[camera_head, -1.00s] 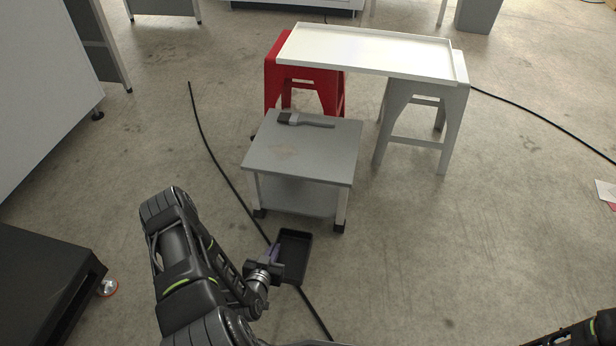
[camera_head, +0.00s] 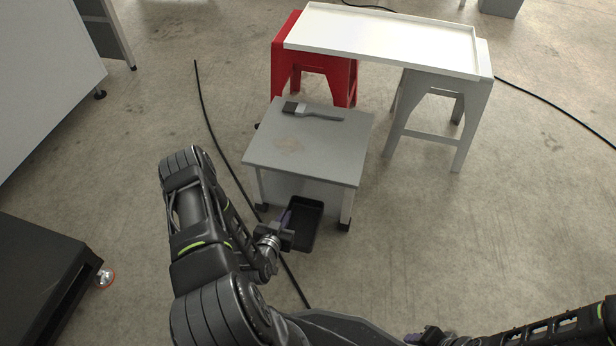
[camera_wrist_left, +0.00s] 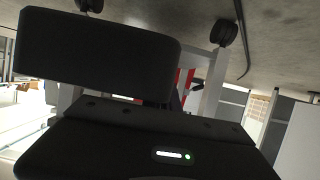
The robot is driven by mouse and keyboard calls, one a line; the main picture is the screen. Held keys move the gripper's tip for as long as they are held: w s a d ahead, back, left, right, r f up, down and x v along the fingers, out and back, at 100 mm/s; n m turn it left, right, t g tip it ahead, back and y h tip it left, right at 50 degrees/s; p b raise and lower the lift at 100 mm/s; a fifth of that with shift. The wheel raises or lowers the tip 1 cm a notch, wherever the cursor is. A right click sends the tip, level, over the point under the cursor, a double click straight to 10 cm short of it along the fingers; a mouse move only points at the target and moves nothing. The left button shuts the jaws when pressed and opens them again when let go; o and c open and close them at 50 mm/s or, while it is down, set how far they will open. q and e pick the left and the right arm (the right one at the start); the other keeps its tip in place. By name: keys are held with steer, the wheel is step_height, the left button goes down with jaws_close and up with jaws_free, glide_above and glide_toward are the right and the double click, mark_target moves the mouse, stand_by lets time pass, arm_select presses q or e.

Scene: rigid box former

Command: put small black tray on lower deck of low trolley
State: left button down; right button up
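The small black tray (camera_head: 307,222) is at the near edge of the low trolley (camera_head: 306,160), in front of its lower level. My left gripper (camera_head: 290,222) is at the tray's left side and appears shut on its rim; the fingertips are mostly hidden. In the left wrist view a dark block-like shape (camera_wrist_left: 95,55), probably the tray, fills the upper left close to the camera. The trolley's lower deck is mostly hidden behind the tray and under the grey top. My right gripper (camera_head: 430,336) is at the bottom edge, its fingers unclear.
A brush (camera_head: 312,112) lies on the trolley's top. Behind stand a red stool (camera_head: 285,65) and a grey stool (camera_head: 437,105) bearing a white tray-like board (camera_head: 385,38). A black cable (camera_head: 215,135) runs along the floor left of the trolley.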

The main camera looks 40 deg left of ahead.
arm_select(q)
steer(key=w+a+b, duration=0.1)
steer(key=w, duration=0.4)
steer(key=w+a+b, duration=0.2)
steer(key=w, duration=0.3)
steer(key=w+a+b, duration=0.2)
steer(key=w, duration=0.3)
steer(key=shift+a, duration=0.1)
steer(key=shift+w+a+r, duration=0.1)
steer(key=shift+w, duration=0.1)
steer(key=shift+w, duration=0.1)
steer(key=shift+w+a+b, duration=0.15)
steer(key=shift+w+b, duration=0.25)
steer(key=shift+w, duration=0.05)
step_height(320, 180, down, 4)
steer(key=shift+w+a+r+b, duration=0.1)
steer(key=shift+w+r+b, duration=0.05)
steer(key=shift+b, duration=1.1)
steer(key=shift+r, duration=0.1)
